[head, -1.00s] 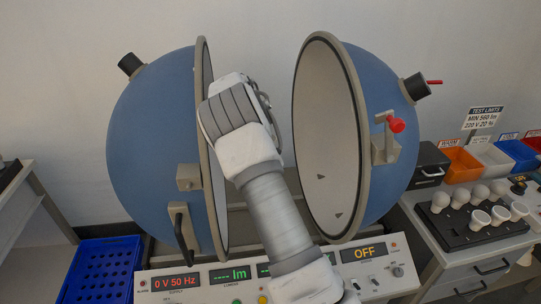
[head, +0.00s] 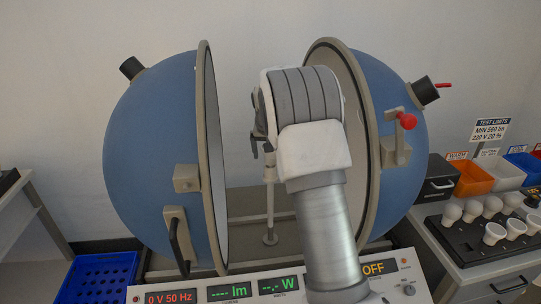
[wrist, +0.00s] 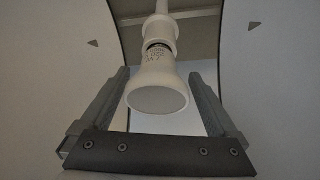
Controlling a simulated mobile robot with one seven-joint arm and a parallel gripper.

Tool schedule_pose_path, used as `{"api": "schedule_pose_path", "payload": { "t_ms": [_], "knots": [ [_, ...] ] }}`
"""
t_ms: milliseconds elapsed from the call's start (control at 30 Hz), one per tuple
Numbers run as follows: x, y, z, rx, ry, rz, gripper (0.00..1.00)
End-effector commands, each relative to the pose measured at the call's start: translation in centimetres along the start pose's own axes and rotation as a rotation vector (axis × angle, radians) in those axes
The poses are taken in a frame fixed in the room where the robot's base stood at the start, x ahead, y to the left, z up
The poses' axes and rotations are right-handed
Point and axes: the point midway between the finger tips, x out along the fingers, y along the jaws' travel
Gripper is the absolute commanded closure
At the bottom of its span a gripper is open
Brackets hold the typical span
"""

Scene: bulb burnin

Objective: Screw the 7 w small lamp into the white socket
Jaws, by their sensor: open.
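The small lamp (wrist: 156,95), white with a wide pale face and a 7 W marking near its neck, shows in the middle of the wrist view. Its neck meets the white socket (wrist: 161,27) in line with it; a dark band shows at the joint, and I cannot tell how far the threads are engaged. My gripper (wrist: 160,76) is open, with one finger on each side of the lamp and gaps to both. In the head view my arm hides the lamp, the socket and most of my gripper. A thin post (head: 270,205) stands left of my arm.
The blue sphere's left half (head: 150,150) and right half (head: 400,145) stand open on either side of my arm, with rims close by. The control panel (head: 215,289) lies in front. A black tray (head: 470,240) of several lamps and coloured bins (head: 472,178) are at right.

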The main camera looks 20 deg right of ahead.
Motion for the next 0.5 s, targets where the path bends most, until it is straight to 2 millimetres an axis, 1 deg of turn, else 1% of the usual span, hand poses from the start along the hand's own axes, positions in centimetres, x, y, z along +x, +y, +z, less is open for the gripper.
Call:
{"api": "schedule_pose_path", "payload": {
  "t_ms": [100,200,500],
  "knots": [
    [-0.03,0.07,-0.17,-0.092,0.001,-0.04,0.05],
    [-0.01,-0.05,-0.19,-0.148,0.001,-0.062,0.05],
    [0.03,-0.17,-0.16,-0.172,0.001,-0.071,0.05]
  ]
}}
